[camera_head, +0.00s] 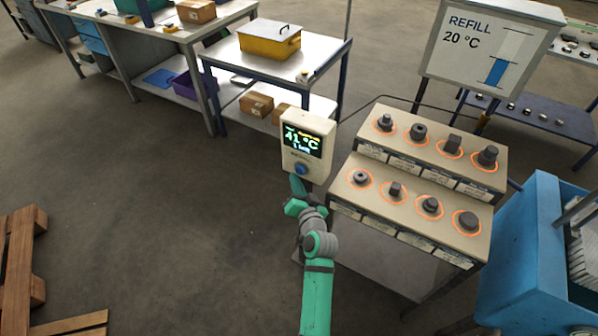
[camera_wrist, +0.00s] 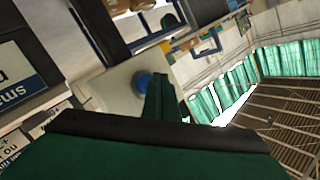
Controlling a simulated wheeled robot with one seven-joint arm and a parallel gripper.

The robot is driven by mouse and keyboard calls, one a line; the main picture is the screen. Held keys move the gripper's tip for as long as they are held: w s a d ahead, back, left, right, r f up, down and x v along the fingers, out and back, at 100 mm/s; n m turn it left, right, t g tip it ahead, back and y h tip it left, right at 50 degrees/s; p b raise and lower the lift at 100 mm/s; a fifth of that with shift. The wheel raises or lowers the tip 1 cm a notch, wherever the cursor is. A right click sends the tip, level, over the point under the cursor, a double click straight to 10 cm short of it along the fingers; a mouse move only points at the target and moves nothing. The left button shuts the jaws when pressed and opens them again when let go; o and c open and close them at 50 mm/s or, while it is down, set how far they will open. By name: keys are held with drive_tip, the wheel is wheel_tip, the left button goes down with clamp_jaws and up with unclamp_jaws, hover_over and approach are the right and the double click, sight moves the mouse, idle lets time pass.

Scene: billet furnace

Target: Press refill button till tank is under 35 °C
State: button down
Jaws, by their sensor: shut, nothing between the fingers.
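A white control box (camera_head: 305,148) stands at the left end of the stepped bench. Its dark display (camera_head: 303,141) reads 41 °C in green. The blue refill button (camera_head: 301,169) sits below the display; it also shows in the wrist view (camera_wrist: 143,84). My gripper (camera_head: 297,187) is shut and empty, just below the button in the head view. In the wrist view the shut fingers (camera_wrist: 163,97) reach up beside the button, at its right. I cannot tell whether they touch it. A REFILL sign (camera_head: 490,50) reads 20 °C and has a partly blue level bar.
The stepped bench (camera_head: 405,205) right of my arm carries several dark metal pieces inside orange rings. A blue bin (camera_head: 525,250) stands at the right. A cart with a yellow box (camera_head: 269,40) stands behind. A wooden pallet (camera_head: 20,265) lies left; the floor between is clear.

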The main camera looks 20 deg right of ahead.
drive_tip(key=shift+w+d, duration=0.2)
drive_tip(key=shift+d, duration=0.1)
drive_tip(key=shift+w+d, duration=0.35)
drive_tip(key=shift+d, duration=0.1)
idle(1.2)
drive_tip(key=shift+a, duration=0.1)
drive_tip(key=shift+s+a, duration=0.6)
drive_tip(key=shift+a, duration=0.1)
drive_tip(key=shift+s+a, duration=0.8)
drive_tip(key=shift+a, duration=0.2)
drive_tip(key=shift+s+a, duration=0.75)
drive_tip(key=shift+a, duration=0.25)
